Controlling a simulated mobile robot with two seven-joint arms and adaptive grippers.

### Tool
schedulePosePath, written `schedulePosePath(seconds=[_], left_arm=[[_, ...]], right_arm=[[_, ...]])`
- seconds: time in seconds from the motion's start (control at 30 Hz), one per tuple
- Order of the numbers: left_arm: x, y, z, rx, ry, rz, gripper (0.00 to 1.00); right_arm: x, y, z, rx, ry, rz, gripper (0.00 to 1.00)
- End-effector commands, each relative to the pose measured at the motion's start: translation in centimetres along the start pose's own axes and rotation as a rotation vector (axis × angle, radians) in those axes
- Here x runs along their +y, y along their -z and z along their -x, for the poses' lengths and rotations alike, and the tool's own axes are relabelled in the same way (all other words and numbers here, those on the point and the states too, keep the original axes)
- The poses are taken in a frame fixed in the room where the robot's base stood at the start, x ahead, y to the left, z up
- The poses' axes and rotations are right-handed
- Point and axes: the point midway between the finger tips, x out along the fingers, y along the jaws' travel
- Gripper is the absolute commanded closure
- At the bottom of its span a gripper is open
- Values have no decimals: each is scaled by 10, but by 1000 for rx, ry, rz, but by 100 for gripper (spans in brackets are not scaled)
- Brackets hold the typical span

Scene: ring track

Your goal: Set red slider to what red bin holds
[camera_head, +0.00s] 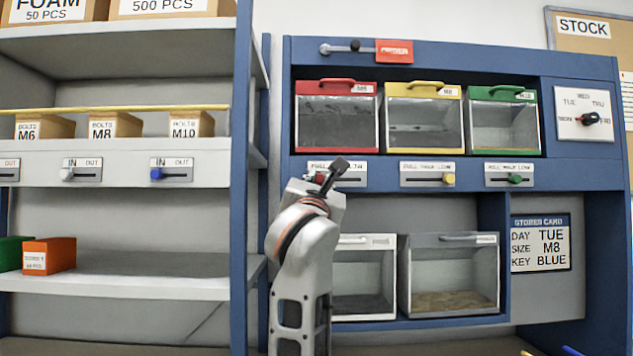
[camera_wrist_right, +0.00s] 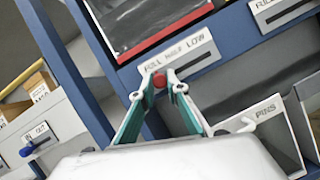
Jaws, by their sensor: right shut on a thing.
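The red bin (camera_head: 336,82) is a red-framed box with a clear front at the top left of the blue cabinet. Dark grey fill takes up most of its window, up to near the top. Its lower frame also shows in the wrist view (camera_wrist_right: 165,36). The red slider (camera_wrist_right: 160,80) is a red knob on a plate marked FULL, HALF, LOW (camera_wrist_right: 197,58); it sits at the left, FULL end. My right gripper (camera_wrist_right: 162,84) is shut on this knob from both sides. In the head view, my right gripper (camera_head: 328,178) partly hides the plate. My left gripper is not in view.
The yellow bin (camera_head: 423,88) and green bin (camera_head: 503,92) stand to the right, with a yellow knob (camera_head: 448,179) and green knob (camera_head: 515,179) below. Open-fronted lower bins (camera_head: 453,240) sit beneath. A shelf unit (camera_head: 245,180) stands close on the left.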

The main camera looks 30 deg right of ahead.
Motion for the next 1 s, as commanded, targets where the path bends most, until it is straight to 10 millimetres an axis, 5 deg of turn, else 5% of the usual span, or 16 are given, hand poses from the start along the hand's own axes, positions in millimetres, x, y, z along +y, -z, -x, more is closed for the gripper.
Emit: schedulePosePath(seconds=[0.27,0.3,0.37,0.77,1.0], left_arm=[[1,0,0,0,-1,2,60],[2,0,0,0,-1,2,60],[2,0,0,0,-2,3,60],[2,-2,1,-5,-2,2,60],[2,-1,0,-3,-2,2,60]], right_arm=[[4,2,1,4,-9,-1,100],[4,2,1,4,-9,-1,80],[4,2,1,4,-9,-1,68],[3,1,4,2,-6,-1,68],[4,1,41,2,-9,-3,68]])
